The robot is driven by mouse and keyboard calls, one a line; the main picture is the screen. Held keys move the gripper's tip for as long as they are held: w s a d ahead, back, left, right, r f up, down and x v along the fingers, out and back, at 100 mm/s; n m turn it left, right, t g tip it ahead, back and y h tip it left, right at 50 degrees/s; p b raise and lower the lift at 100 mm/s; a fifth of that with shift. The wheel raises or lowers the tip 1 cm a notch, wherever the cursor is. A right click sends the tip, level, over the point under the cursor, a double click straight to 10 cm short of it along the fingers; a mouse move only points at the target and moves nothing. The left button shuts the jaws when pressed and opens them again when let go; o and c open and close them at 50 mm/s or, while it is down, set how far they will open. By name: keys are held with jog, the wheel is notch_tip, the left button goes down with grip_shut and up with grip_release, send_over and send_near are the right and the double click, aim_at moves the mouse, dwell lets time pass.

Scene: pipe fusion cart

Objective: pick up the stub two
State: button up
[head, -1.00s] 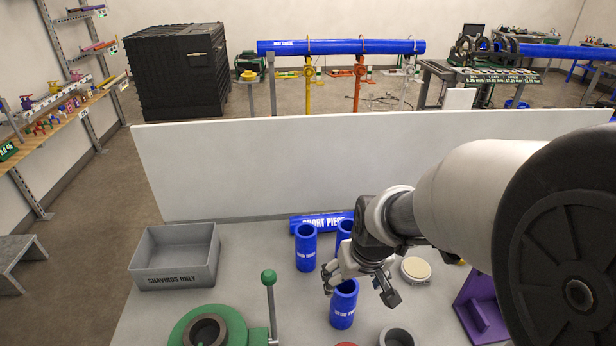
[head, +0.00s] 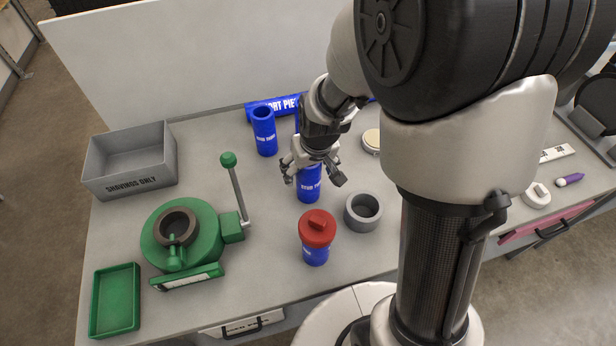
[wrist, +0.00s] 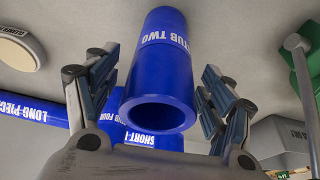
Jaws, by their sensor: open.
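Stub two (head: 310,188) is a blue hollow cylinder standing upright on the bench. My gripper (head: 313,176) is open over its upper part, with a finger on either side. In the wrist view, stub two (wrist: 163,70) sits between the two open fingers of my gripper (wrist: 165,105), its round open end facing the camera. Its white lettering is readable there. Gaps show between the stub and both fingers, so it is not gripped. My gripper hides the stub's top in the head view.
A blue stub (head: 264,130) stands to the left behind, and a red-capped stub (head: 316,240) in front. A grey ring (head: 363,211) is at right. A green device with a lever (head: 180,235) and a grey shavings bin (head: 130,165) are left. A blue short piece (head: 262,110) lies behind.

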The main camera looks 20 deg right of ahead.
jog(key=shift+c, duration=0.2)
jog(key=c, duration=1.2)
jog(key=shift+c, duration=0.2)
